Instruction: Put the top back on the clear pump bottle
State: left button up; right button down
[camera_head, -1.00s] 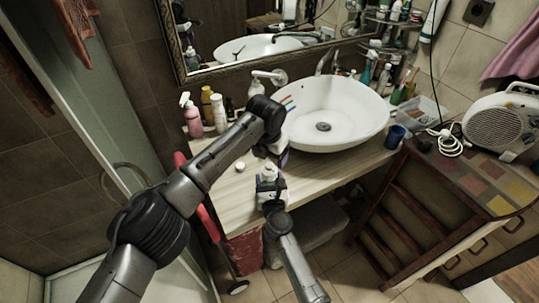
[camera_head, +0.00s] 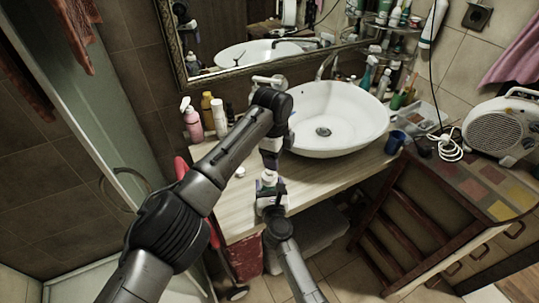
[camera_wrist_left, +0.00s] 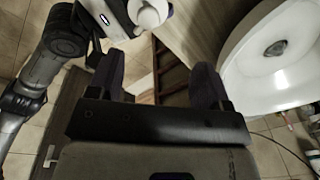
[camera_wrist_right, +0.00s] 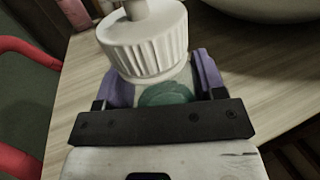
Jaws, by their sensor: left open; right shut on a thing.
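In the right wrist view a small bottle with a greenish patch (camera_wrist_right: 168,94) stands between the purple fingers of my right gripper (camera_wrist_right: 160,85), which is shut on it. A white ribbed collar with a short stem (camera_wrist_right: 145,42) sits on top of it. In the head view its white top (camera_head: 268,177) shows over the counter's front part, above my right gripper (camera_head: 270,197). My left gripper (camera_wrist_left: 156,80) is open and empty; the white top also shows beyond its fingers in the left wrist view (camera_wrist_left: 148,12). In the head view my left gripper (camera_head: 270,162) is just above the bottle.
A small white round piece (camera_head: 240,171) lies on the wooden counter (camera_head: 318,172), left of the bottle. The white basin (camera_head: 345,125) is close on the right. A pink bottle (camera_head: 192,122) and a yellow bottle (camera_head: 207,108) stand behind. A blue cup (camera_head: 395,141) stands right.

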pick_arm(q)
jog(key=n, duration=0.4)
jog(key=shift+a+f, duration=0.1)
jog(key=shift+a, duration=0.15)
jog(key=n, duration=0.4)
jog(key=shift+a+f, duration=0.1)
jog(key=shift+a, duration=0.15)
jog(key=n, duration=0.4)
jog(key=shift+a, duration=0.15)
jog(key=n, duration=0.4)
jog(key=shift+a+f, duration=0.1)
jog(key=shift+a, duration=0.05)
jog(key=n, duration=0.4)
jog(key=shift+a+y, duration=0.1)
jog(key=shift+y, duration=0.2)
jog(key=n, duration=0.4)
jog(key=shift+s, duration=0.1)
jog(key=n, duration=0.4)
jog(key=shift+n+g, duration=0.3)
jog(key=shift+n, duration=0.1)
jog(key=n, duration=0.3)
jog(key=shift+n, duration=0.4)
